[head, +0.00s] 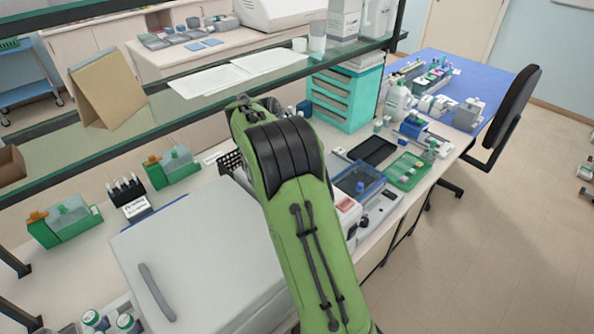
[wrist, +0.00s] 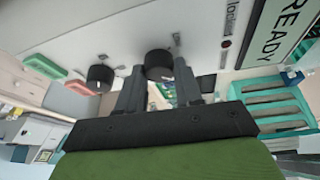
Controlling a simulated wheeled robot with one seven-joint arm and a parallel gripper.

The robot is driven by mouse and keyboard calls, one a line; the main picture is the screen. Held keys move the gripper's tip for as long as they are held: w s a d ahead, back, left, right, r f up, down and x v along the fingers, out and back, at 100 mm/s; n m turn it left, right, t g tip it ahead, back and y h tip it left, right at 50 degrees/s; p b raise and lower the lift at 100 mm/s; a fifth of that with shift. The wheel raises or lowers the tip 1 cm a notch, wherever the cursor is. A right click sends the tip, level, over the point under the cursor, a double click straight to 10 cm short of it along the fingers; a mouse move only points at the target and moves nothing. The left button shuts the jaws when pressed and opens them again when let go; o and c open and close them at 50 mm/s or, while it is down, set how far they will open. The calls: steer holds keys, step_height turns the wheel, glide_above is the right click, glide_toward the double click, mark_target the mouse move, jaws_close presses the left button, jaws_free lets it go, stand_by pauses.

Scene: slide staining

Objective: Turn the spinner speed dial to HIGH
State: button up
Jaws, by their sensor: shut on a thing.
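In the wrist view a black round dial (wrist: 158,64) sits on a pale instrument panel (wrist: 205,22). My gripper (wrist: 159,72) has one finger on each side of this dial and is shut on it. A small pointer mark shows on the panel beside it, but I cannot read the dial's setting. A second black knob (wrist: 100,76) is on the same panel to the left, apart from the fingers. A display reading READY (wrist: 278,32) is at the upper right. In the head view my green arm hides the gripper and the dial.
A large grey lidded box (head: 195,255) with a handle stands left of my arm. Green trays (head: 408,171) and a blue tray (head: 358,180) lie to the right. A teal drawer unit (head: 345,98) stands behind them. A glass shelf (head: 150,130) crosses above the bench.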

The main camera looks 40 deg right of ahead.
steer(key=o, duration=1)
steer(key=p+v, duration=0.5)
steer(key=v, duration=1)
steer(key=shift+w+a+r, duration=0.1)
steer(key=shift+r, duration=0.3)
